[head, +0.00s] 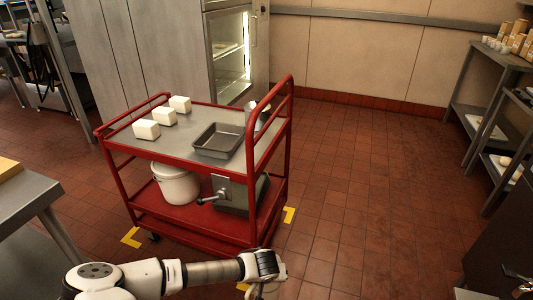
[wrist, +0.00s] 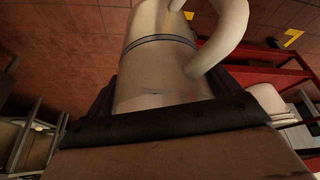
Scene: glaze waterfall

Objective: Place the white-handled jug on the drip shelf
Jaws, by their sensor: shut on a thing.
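The jug (wrist: 157,65) fills the upper middle of the wrist view. It has a pale cream body with a thin grey band and a thick white handle (wrist: 222,40) on its right. My gripper (wrist: 165,112) is shut on the jug's body, with dark fingers at both sides. In the head view my gripper (head: 262,268) is at the bottom centre, in front of the red cart; the jug is hardly visible there. I cannot tell which surface is the drip shelf.
The red cart (head: 190,228) carries white blocks (head: 146,130), a grey tray (head: 218,139), a white pot (head: 175,184) and a grey metal box (head: 240,195). Metal shelving (head: 480,95) stands at the right and a table (head: 25,196) at the left. The tiled floor right of the cart is clear.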

